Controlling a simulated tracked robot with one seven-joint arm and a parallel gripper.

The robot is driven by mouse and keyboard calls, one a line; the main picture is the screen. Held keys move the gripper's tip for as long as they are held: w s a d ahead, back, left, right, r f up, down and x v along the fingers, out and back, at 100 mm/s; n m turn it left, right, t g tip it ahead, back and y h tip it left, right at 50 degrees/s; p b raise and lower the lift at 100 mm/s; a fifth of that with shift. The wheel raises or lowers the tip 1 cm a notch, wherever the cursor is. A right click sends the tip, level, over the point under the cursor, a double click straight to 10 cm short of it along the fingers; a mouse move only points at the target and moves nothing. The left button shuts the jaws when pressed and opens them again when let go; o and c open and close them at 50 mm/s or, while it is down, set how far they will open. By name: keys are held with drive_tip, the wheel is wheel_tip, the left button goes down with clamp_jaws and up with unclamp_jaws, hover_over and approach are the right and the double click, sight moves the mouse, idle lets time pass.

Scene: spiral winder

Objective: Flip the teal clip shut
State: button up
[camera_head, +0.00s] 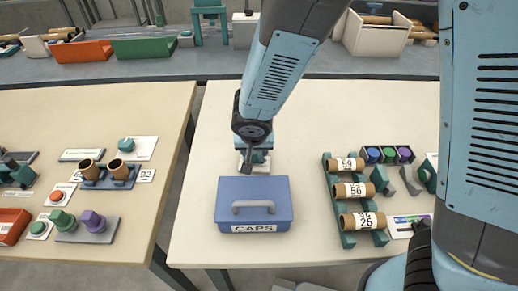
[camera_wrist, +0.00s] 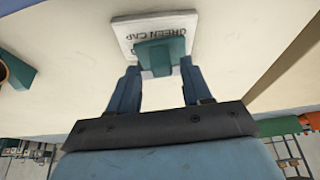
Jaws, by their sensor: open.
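A teal block-like piece (camera_wrist: 161,51) stands on a white plate (camera_wrist: 123,32) lettered "GREEN CAP" in the wrist view. I take it for the teal clip, but cannot tell how far its parts are open. My gripper (camera_wrist: 160,70) is open, its two fingers pointing at the teal piece, with its near edge between or just beyond the fingertips. I cannot tell whether they touch. In the head view my gripper (camera_head: 254,160) is low over the table behind the blue box, and mostly hides the plate (camera_head: 262,168) and the piece.
A blue box (camera_head: 254,192) marked "CAPS" with a grey handle stands just in front. To the right, a teal rack (camera_head: 334,196) holds three brown tubes, beside a tray of coloured caps (camera_head: 388,155). A second table (camera_head: 120,105) with fixtures is left, across a gap.

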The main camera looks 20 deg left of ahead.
drive_tip(key=shift+s+r, duration=0.1)
drive_tip(key=shift+r, duration=0.05)
drive_tip(key=shift+s+r, duration=0.25)
drive_tip(key=shift+r, duration=0.35)
drive_tip(key=v, duration=1.2)
drive_tip(key=shift+d, duration=0.15)
